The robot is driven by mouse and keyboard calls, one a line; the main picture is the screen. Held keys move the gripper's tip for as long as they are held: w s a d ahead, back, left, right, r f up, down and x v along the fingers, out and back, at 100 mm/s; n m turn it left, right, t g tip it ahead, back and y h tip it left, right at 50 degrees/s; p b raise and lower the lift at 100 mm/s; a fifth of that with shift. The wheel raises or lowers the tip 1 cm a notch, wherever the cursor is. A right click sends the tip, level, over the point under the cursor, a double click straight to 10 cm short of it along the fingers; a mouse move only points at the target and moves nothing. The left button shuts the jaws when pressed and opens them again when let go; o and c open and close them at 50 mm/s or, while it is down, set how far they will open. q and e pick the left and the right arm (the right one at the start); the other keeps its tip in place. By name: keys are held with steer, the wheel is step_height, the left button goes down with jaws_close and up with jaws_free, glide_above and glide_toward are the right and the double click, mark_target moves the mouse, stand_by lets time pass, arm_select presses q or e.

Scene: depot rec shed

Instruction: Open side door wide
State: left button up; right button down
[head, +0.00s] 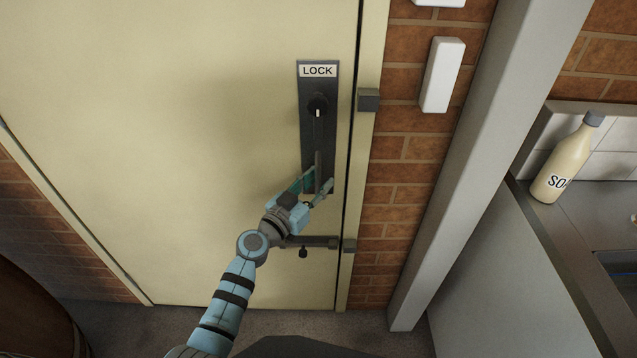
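The cream side door (190,130) stands shut, or nearly so, in its frame, with a dark line along its right edge. A dark plate (308,135) labelled LOCK has a round turn knob (317,105) and a slim upright handle (318,160) below it. My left gripper (316,182) is at the plate's lower end, its fingers apart on either side of the handle's lower part. I cannot tell whether they touch it. A dark slide bolt (318,242) with a hanging knob sits below, partly behind my gripper. My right gripper is not in view.
A keeper (349,246) and a dark block (368,100) are on the frame to the right. Beyond are a brick wall with a white box (442,75), a grey post (470,150) and a counter with a soap bottle (567,165). A brown barrel-like object (35,315) stands at lower left.

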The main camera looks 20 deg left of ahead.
arm_select(q)
steer(key=shift+w, duration=0.15)
steer(key=shift+c, duration=0.5)
jaws_close()
steer(key=shift+d, duration=0.1)
